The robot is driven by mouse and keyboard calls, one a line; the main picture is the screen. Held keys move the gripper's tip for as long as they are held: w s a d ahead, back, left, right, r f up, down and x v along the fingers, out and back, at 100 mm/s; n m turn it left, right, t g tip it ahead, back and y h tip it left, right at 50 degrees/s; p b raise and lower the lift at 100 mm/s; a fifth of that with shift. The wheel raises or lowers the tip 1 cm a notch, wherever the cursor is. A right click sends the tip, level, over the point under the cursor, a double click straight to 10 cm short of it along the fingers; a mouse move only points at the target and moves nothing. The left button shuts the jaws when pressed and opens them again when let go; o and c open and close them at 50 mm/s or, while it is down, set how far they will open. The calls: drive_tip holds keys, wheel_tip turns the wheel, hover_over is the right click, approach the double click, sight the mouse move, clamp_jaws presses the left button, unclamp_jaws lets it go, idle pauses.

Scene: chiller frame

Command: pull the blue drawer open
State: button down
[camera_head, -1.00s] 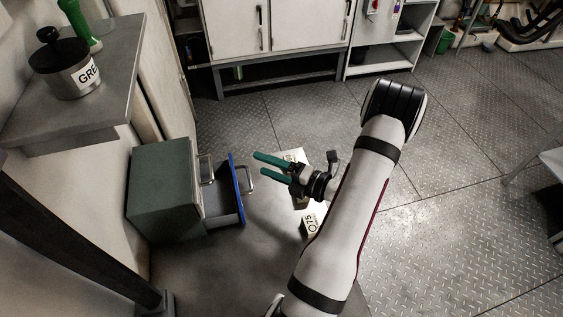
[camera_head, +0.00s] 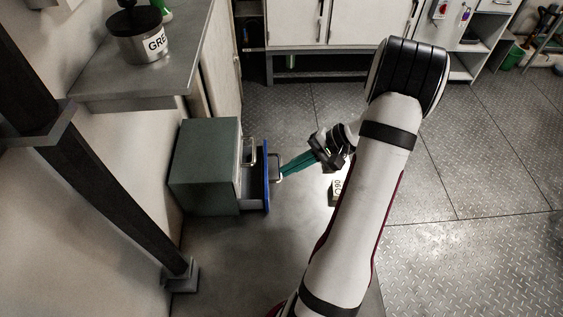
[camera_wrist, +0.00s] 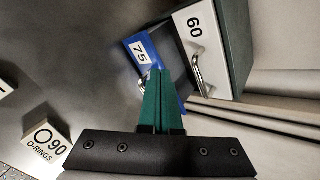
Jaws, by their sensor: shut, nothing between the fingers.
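The blue drawer (camera_head: 266,190) is partly open, out of the green-grey cabinet (camera_head: 205,165). Its blue front, labelled 75, also shows in the wrist view (camera_wrist: 142,50). Its metal handle (camera_head: 279,166) sticks out toward my gripper (camera_head: 284,172). My gripper's teal fingers are pressed together and empty, with the tips at the handle. In the wrist view the fingertips (camera_wrist: 160,72) overlap the blue front and hide part of the handle. I cannot tell whether they touch it.
A white drawer front labelled 60 (camera_wrist: 195,32) with its own handle sits beside the blue drawer. A block labelled O90 O-rings (camera_wrist: 46,136) lies on the grey surface. A shelf with a pot (camera_head: 140,38) overhangs the cabinet. A dark post (camera_head: 110,180) stands at left.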

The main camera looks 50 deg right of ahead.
drive_tip(key=w+d+r+n+g+h, duration=0.1)
drive_tip(key=w+d+n+g+h, duration=0.1)
drive_tip(key=n, duration=1)
drive_tip(key=w+d+r+n+g+h, duration=0.2)
drive_tip(key=w+n, duration=0.1)
drive_tip(key=n, duration=0.9)
drive_tip(key=x, duration=0.6)
drive_tip(key=s+x, duration=0.1)
drive_tip(key=x, duration=0.3)
drive_tip(key=shift+f, duration=0.25)
drive_tip(key=s+d, duration=0.2)
drive_tip(key=shift+s+d, duration=0.25)
drive_tip(key=shift+d, duration=0.05)
